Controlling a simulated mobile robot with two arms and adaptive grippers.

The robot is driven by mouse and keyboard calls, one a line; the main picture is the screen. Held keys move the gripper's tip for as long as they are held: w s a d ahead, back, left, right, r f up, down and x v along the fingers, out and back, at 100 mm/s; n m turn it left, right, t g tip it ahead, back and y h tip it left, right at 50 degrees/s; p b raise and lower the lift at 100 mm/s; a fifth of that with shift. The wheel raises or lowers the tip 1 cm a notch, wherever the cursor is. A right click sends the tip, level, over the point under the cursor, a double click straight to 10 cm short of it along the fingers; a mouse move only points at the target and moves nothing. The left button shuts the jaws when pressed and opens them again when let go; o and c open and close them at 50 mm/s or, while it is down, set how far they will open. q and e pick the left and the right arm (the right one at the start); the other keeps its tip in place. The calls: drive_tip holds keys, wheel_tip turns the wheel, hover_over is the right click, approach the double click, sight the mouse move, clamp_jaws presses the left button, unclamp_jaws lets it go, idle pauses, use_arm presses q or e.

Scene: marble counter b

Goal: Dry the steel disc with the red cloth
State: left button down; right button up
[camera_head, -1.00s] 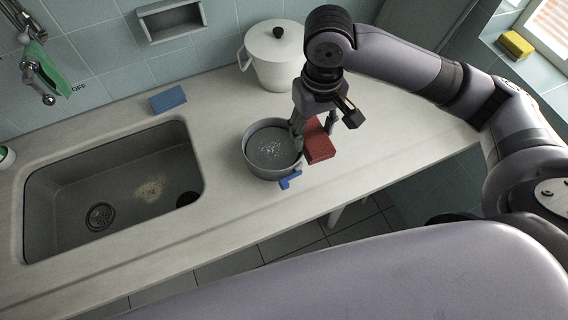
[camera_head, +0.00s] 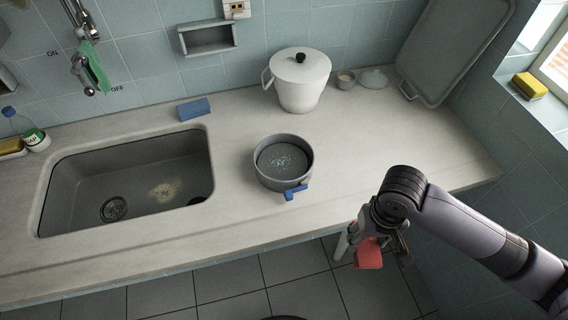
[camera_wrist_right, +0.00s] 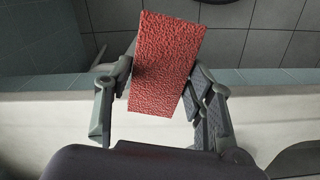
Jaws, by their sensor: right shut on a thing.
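The red cloth (camera_head: 369,254) looks like a thick, rough block. My right gripper (camera_head: 384,243) is shut on it, out past the counter's front edge at the lower right of the head view. In the right wrist view, the red cloth (camera_wrist_right: 167,62) is tilted between the two fingers of my right gripper (camera_wrist_right: 160,88). A round grey pan (camera_head: 283,184) with a blue handle stands on the counter, well apart from the gripper. Its round grey inner face (camera_head: 284,160), perhaps the steel disc, carries pale speckles. My left gripper is not in view.
The sink (camera_head: 80,172) lies to the left, with a blue sponge (camera_head: 194,109) behind its right end. The counter right of the pan is clear.

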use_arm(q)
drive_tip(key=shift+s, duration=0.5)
